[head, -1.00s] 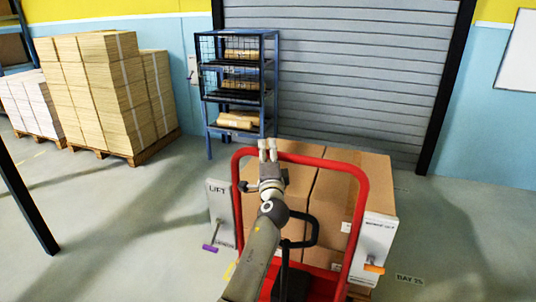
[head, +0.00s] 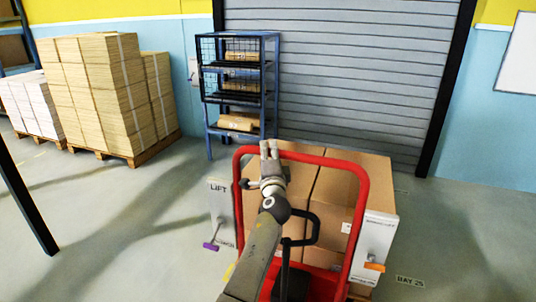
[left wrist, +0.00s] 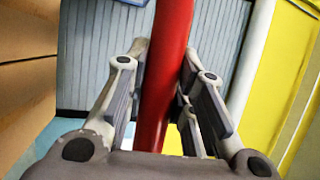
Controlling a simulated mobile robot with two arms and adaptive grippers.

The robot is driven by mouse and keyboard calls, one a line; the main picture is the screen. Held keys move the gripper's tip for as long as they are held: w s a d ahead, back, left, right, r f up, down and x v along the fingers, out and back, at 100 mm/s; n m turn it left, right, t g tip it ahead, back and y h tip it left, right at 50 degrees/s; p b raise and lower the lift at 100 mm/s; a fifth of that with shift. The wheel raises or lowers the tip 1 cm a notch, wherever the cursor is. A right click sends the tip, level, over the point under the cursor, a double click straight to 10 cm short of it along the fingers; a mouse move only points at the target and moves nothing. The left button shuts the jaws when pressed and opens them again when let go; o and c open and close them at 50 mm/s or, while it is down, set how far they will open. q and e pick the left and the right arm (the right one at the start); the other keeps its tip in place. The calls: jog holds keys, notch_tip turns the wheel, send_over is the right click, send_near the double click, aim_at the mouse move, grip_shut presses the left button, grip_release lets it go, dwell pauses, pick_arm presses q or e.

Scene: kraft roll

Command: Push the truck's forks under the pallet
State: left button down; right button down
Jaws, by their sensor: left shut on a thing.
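The truck has a red tubular frame (head: 362,205), a black loop handle (head: 314,232) and a red base (head: 322,285). My left gripper (head: 269,150) is at the upper left of the frame in the head view. In the left wrist view its fingers (left wrist: 163,90) are closed around the red bar (left wrist: 170,60). Large brown boxes (head: 338,188) stand just beyond the frame. A bit of the pallet (head: 360,291) shows under them at the lower right. The forks are hidden, so I cannot tell how far under they are. My right gripper is out of view.
A grey LIFT panel (head: 221,208) with a purple lever (head: 210,246) and a panel with an orange lever (head: 374,267) flank the frame. A blue rack (head: 207,115) and grey shutter (head: 350,70) stand behind. Floor is clear on the left (head: 110,230) and right.

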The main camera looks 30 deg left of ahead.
pick_arm(q)
jog(key=shift+w+a+r, duration=0.1)
jog(key=shift+w+r, duration=0.35)
jog(key=shift+w, duration=0.05)
jog(key=shift+w+a+f, duration=0.15)
jog(key=shift+w+f, duration=0.4)
jog(key=shift+w, duration=0.25)
jog(key=c, duration=1.6)
grip_release()
jog(key=shift+w+f, duration=0.15)
jog(key=shift+o, duration=1.2)
jog(key=shift+s, duration=0.25)
jog(key=shift+o, duration=0.8)
jog(key=shift+s+r, duration=0.4)
jog(key=shift+r, duration=0.05)
jog(key=v, duration=1.2)
jog(key=shift+f, duration=0.2)
jog(key=shift+w, duration=0.1)
